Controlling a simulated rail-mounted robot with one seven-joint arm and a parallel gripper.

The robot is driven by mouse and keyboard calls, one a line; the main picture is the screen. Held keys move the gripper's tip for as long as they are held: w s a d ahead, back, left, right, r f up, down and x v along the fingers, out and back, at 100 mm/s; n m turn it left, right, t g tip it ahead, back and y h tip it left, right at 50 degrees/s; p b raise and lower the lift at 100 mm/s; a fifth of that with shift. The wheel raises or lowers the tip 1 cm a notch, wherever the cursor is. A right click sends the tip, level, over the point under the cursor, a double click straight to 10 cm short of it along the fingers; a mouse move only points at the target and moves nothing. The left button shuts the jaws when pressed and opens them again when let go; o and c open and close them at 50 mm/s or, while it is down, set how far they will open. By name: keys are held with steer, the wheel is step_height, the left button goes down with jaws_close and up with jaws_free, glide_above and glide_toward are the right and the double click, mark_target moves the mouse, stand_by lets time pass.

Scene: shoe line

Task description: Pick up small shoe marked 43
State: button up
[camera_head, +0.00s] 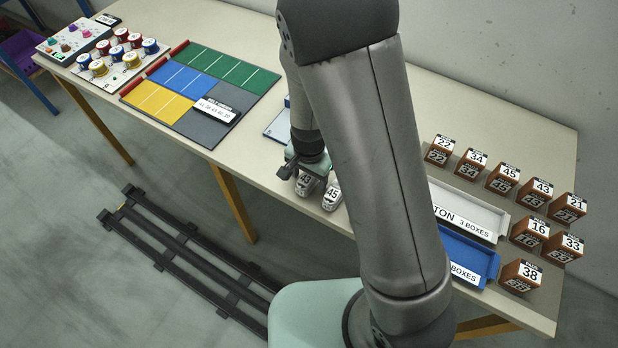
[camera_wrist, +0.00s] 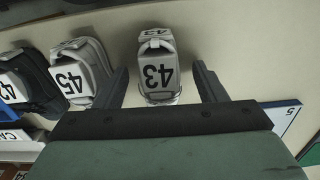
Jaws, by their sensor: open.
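The small shoe marked 43 (camera_wrist: 159,72) is light grey with a white number label and stands on the table in the wrist view. My gripper (camera_wrist: 163,85) is open, with one finger on each side of this shoe; contact with it does not show. In the head view the shoe marked 43 (camera_head: 306,183) sits just below my gripper (camera_head: 303,168), partly covered by it. A grey shoe marked 45 (camera_wrist: 76,78) stands beside it, close to the gripper's left finger in the wrist view.
A darker shoe (camera_wrist: 27,82) stands past the 45 shoe. A blue tray (camera_head: 466,256), a white tray (camera_head: 473,212) and several numbered brown boxes (camera_head: 521,274) are at the right. A coloured mat (camera_head: 187,84) and labelled spools (camera_head: 131,59) lie at the left.

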steer(key=c, duration=1.1)
steer(key=shift+r, duration=0.1)
